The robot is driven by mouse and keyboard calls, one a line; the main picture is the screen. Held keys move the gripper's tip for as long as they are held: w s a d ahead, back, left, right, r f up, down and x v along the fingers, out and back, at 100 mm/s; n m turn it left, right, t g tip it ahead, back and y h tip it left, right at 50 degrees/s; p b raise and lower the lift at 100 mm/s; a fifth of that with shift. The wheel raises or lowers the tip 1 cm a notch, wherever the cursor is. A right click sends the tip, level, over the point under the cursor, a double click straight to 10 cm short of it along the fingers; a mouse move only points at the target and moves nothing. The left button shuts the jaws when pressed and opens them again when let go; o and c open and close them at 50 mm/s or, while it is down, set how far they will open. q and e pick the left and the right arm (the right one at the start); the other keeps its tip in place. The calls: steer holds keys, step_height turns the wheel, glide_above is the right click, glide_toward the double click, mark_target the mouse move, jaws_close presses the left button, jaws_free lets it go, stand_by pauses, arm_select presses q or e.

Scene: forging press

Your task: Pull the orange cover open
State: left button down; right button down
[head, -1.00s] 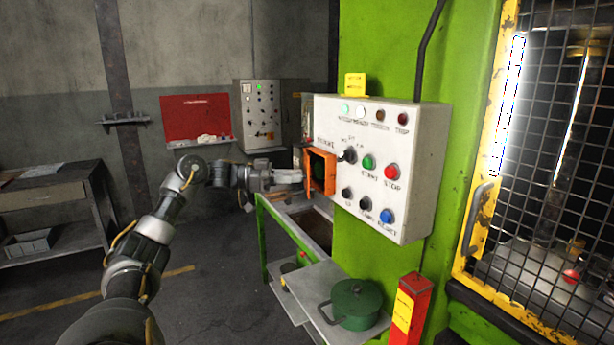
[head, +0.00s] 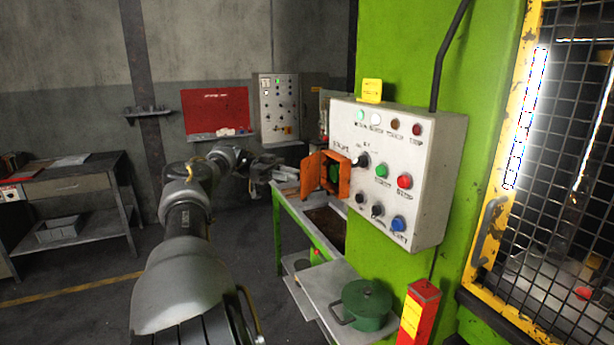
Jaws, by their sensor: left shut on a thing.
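The orange cover (head: 312,176) stands swung out to the left of its orange housing (head: 344,184) on the white control panel (head: 425,160). The housing is open at the front, and a dark green part shows inside it. My left gripper (head: 297,183) reaches in from the left and is shut on the cover at its outer left edge. The exact finger contact is small and hard to make out. My right gripper is not in view.
The panel carries several lamps, knobs and buttons, with a red button (head: 404,181) right of the housing. Below are a green-framed table (head: 278,232), a green pot (head: 362,306) and a red post (head: 418,312). A mesh gate (head: 540,200) stands at right.

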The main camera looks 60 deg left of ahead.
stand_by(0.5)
arm_select(q)
steer(key=c, duration=1.2)
jaws_free()
steer(key=shift+a, duration=0.1)
steer(key=shift+c, duration=0.2)
steer(key=shift+r+b, duration=0.3)
steer(key=shift+r, duration=0.2)
steer(key=s+d+r+b, duration=0.6)
steer(key=d+r+b, duration=0.5)
steer(key=d+r, duration=0.1)
steer(key=shift+s+d, duration=0.15)
steer(key=shift+d, duration=0.1)
steer(key=shift+c, duration=0.3)
